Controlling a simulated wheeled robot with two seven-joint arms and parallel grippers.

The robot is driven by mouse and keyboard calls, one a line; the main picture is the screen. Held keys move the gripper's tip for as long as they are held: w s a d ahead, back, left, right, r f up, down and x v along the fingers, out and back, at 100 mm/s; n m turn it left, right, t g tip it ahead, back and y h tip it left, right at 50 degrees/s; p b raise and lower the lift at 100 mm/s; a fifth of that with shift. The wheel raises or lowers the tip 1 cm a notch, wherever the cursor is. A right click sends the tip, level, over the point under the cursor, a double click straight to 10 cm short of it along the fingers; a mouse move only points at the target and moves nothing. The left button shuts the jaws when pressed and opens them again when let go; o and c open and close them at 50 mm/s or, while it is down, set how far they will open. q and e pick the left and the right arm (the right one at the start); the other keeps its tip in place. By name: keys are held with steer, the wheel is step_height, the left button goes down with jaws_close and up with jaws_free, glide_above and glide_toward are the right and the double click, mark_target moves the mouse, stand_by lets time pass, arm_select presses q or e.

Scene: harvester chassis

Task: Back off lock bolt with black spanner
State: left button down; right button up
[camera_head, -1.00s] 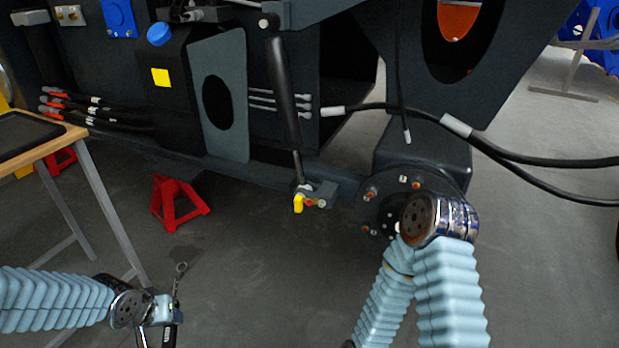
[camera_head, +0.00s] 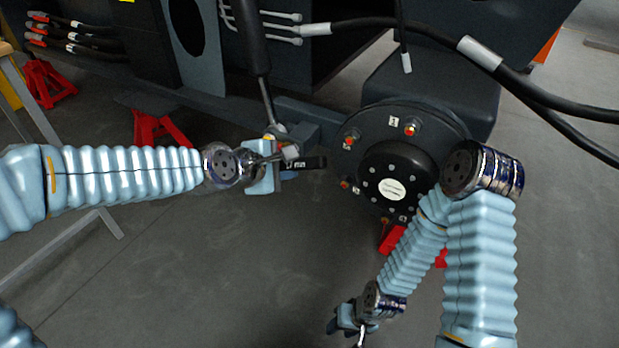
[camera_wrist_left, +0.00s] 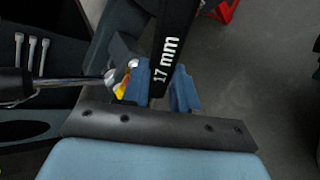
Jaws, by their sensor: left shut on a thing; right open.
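My left gripper (camera_head: 266,168) is shut on the black spanner (camera_head: 303,163), beside the lower end of the cylinder rod (camera_head: 267,100). In the left wrist view the spanner (camera_wrist_left: 170,45), marked "17 mm", runs between the blue fingers (camera_wrist_left: 158,88). Small fittings, one silver (camera_wrist_left: 133,64) and one yellow-orange (camera_wrist_left: 122,88), lie just left of the spanner there. I cannot tell which part is the lock bolt, or whether the spanner touches it. My right gripper (camera_head: 350,328) is open and low at the bottom of the head view.
The round hub (camera_head: 395,175) with orange-capped fittings stands right of the spanner, close to my right arm. Red stands (camera_head: 158,130) are on the floor under the chassis. Black hoses (camera_head: 550,100) cross at upper right. Floor at lower middle is clear.

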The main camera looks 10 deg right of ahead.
mark_target(308, 166)
arm_select(q)
steer(key=shift+s+d+r+n+t+b, duration=0.1)
steer(key=shift+d+n+t+b, duration=0.15)
steer(key=shift+d+n+t, duration=0.2)
steer(key=shift+s+d+r+n+t+b, duration=0.1)
steer(key=shift+d+n+t+b, duration=0.15)
steer(key=shift+d+n+t, duration=0.15)
steer(key=d+n+t+b, duration=0.1)
steer(key=n+t+b, duration=0.1)
steer(key=b, duration=0.1)
steer(key=s+d+n+t+b, duration=0.1)
steer(key=t, duration=0.1)
steer(key=shift+s+d+r+n+y, duration=0.1)
steer(key=shift+d+r+n+y, duration=0.15)
steer(key=shift+d+r+y, duration=0.1)
steer(key=shift+s+d+r+n+b, duration=0.1)
steer(key=shift+s+n+b, duration=0.05)
steer(key=shift+n+b, duration=0.2)
steer(key=shift+r+t, duration=0.25)
